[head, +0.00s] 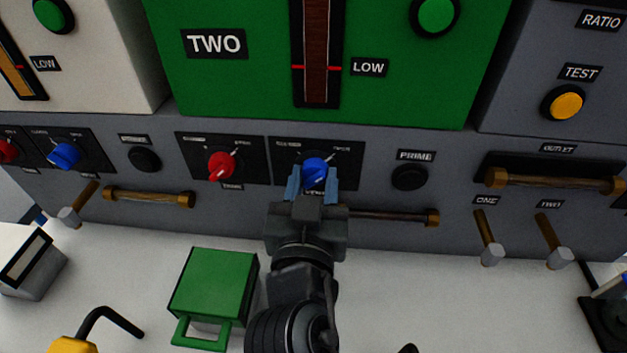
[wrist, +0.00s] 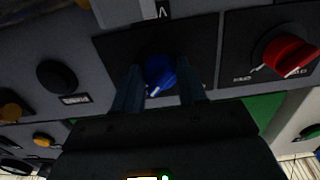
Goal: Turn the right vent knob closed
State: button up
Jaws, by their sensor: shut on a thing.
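The blue vent knob (head: 315,171) sits on a black plate on the grey panel, below the green unit marked TWO. My gripper (head: 312,184) is at this knob, with its blue-grey fingers on either side, shut on it. In the wrist view the blue knob (wrist: 159,73) shows between the two fingers, with a white pointer mark toward its lower left. The fingers and palm hide part of the knob's plate and its lower labels. The labels around it are too small to read surely.
A red knob (head: 221,165) is just left of the blue one. A black PRIME button (head: 408,178) is to the right. A horizontal handle (head: 390,216) runs below, partly behind my gripper. A green box (head: 214,283) stands on the white surface at lower left.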

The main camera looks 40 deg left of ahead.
jog(key=c, duration=0.5)
jog(key=shift+o, duration=0.2)
jog(key=n, duration=0.4)
jog(key=shift+p, duration=0.4)
jog(key=n+p, duration=0.1)
jog(key=n, duration=0.2)
jog(key=shift+d+r+n, duration=0.1)
jog(key=shift+n, duration=0.2)
jog(key=n+p, duration=0.2)
jog(key=n, duration=0.3)
jog(key=n+p, duration=0.2)
jog(key=n, duration=0.3)
jog(key=shift+p, duration=0.35)
jog(key=shift+n, duration=0.3)
